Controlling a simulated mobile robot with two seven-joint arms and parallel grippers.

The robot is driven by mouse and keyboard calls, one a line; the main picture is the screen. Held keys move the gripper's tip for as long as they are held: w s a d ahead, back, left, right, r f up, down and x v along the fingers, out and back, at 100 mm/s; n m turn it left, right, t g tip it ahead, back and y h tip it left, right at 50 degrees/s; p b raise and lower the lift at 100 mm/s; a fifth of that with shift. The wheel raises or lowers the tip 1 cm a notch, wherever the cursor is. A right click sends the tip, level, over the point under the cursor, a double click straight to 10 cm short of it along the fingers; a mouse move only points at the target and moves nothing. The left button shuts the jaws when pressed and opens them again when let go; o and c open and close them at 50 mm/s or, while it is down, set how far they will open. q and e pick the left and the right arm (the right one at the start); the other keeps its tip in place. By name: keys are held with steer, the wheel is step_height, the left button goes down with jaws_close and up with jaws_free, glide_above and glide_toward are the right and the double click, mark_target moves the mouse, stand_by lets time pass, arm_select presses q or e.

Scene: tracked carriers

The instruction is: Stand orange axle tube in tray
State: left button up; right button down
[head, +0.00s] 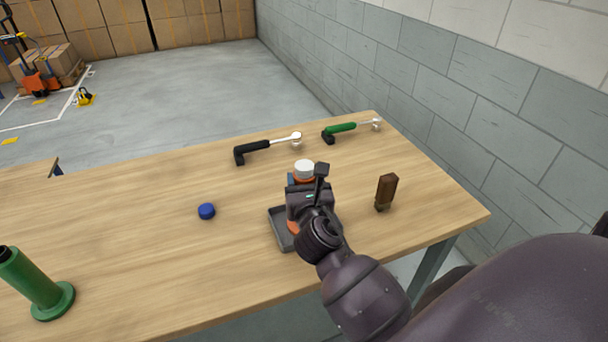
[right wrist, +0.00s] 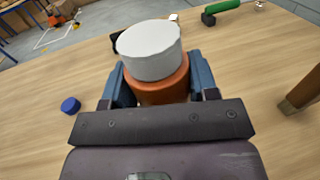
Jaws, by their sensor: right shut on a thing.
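The orange axle tube (right wrist: 163,88) has a white top (right wrist: 150,48). In the head view its white top (head: 304,167) shows above my right gripper (head: 302,181), and a bit of orange shows below it. My right gripper (right wrist: 160,80) is shut on the tube, with a blue finger on either side. The tube looks about upright. The dark grey tray (head: 279,232) lies on the table under the gripper, partly hidden by it. The tube's lower end is over or in the tray; I cannot tell whether it touches the floor. My left gripper is not in view.
A blue cap (head: 207,211) lies left of the tray. A brown block-like piece (head: 386,191) stands to the right. A black-handled tool (head: 266,148) and a green-handled tool (head: 345,129) lie behind. A green flanged tube (head: 32,280) stands front left.

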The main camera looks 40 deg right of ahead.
steer(key=shift+r, duration=0.15)
steer(key=shift+c, duration=2)
jaws_free()
steer(key=v, duration=1.2)
steer(key=shift+b, duration=0.3)
steer(key=shift+a, duration=0.1)
